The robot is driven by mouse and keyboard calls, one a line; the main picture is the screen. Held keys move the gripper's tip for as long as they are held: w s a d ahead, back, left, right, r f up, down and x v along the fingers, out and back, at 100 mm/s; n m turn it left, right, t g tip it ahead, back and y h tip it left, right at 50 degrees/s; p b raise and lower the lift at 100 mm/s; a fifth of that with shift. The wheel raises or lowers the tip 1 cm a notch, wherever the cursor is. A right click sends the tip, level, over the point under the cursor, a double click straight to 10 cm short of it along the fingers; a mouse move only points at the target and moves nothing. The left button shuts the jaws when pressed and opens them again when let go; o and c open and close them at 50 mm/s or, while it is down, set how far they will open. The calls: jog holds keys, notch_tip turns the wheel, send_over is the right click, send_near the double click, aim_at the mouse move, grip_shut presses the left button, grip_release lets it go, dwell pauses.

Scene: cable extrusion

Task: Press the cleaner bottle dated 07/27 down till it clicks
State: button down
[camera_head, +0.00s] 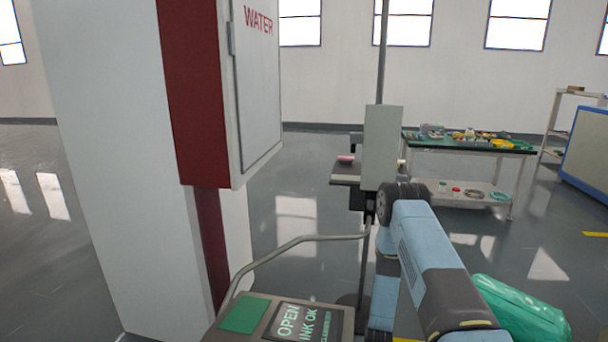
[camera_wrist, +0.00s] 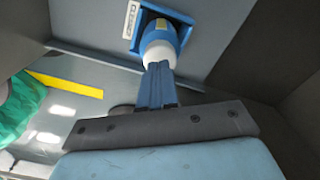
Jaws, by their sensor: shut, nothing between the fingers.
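A blue bottle with a white cap (camera_wrist: 159,52) sits in a blue holder (camera_wrist: 188,19) on a grey panel in the wrist view. A small white label (camera_wrist: 131,19) is beside the holder; its print is too small to read, so I cannot tell the date. My gripper (camera_wrist: 158,68) is shut with its blue fingers together and nothing between them. The fingertips overlap the white cap in this view; I cannot tell whether they touch it. In the head view my arm shows, but my gripper and the bottle are hidden.
A white and red cabinet marked WATER (camera_head: 260,75) stands at the left. A green-topped table (camera_head: 470,143) with small items stands behind. A green wrapped object (camera_head: 525,315) lies right of my arm.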

jog(key=shift+f, duration=1.15)
dwell(0.4)
jog(key=shift+r, duration=0.1)
notch_tip(320, 180, up, 8)
dwell(1.3)
dwell(0.4)
